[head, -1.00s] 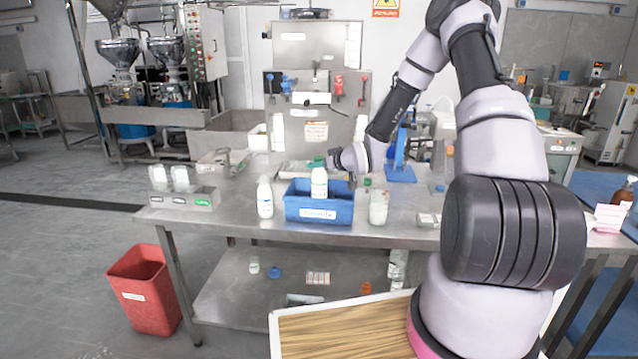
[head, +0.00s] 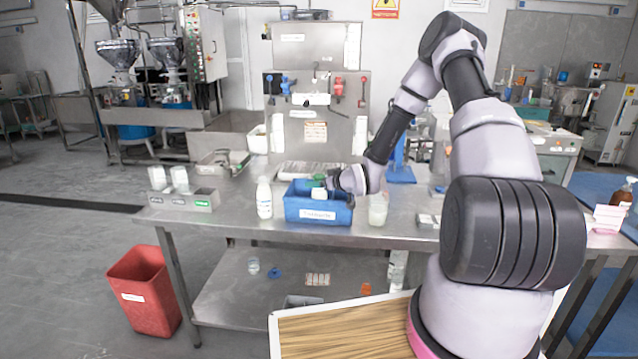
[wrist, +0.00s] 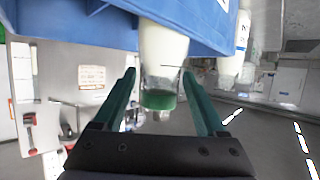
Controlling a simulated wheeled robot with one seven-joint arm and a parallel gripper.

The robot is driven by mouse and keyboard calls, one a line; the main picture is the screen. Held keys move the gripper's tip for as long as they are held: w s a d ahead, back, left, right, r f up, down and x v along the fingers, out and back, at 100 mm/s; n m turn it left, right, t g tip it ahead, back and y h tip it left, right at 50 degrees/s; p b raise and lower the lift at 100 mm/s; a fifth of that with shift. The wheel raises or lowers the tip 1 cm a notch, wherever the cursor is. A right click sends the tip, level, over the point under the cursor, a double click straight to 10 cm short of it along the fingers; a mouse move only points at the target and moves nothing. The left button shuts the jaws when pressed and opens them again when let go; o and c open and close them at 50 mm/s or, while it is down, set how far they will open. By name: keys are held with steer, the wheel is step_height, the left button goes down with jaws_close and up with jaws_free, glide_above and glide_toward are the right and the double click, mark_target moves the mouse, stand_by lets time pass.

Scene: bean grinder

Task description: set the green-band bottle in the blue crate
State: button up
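The blue crate (head: 335,214) stands on the steel table, and its wall fills the top of the wrist view (wrist: 90,22). The green-band bottle (head: 319,193) is pale, and only its upper part shows above the crate's front wall. In the wrist view the bottle (wrist: 163,50) lies between my two green fingers, with its green band (wrist: 159,101) toward the palm.
A white bottle (head: 264,199) stands just left of the crate, and a pale jar (head: 378,210) stands close to its right. A grey holder (head: 185,201) with white items is at the table's left end. A flat tray (head: 305,170) lies behind the crate.

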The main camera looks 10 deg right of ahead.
steer(key=shift+r, duration=0.1)
steer(key=v, duration=1.1)
steer(key=s+d+r+m+g+h, duration=0.1)
steer(key=s+d+r+h, duration=0.15)
steer(key=r, duration=0.45)
steer(key=s+d+r+m+g+h, duration=0.1)
steer(key=s+d+r+m+h, duration=0.1)
steer(key=s+r, duration=0.35)
steer(key=s+d+r+m+g+h, duration=0.1)
steer(key=s+d+r+h, duration=0.1)
steer(key=r, duration=0.6)
steer(key=s+a+r+m+y, duration=0.1)
steer(key=s+r, duration=0.2)
steer(key=s, duration=0.4)
steer(key=s+a+r+m+g+y, duration=0.1)
steer(key=s+a+r+m, duration=0.1)
steer(key=s+r, duration=0.2)
steer(key=s+a+r+m+g+y, duration=0.1)
steer(key=s+r, duration=0.3)
steer(key=s, duration=0.6)
steer(key=shift+a+m, duration=0.5)
steer(key=shift+m, duration=0.1)
steer(key=shift+r, duration=0.1)
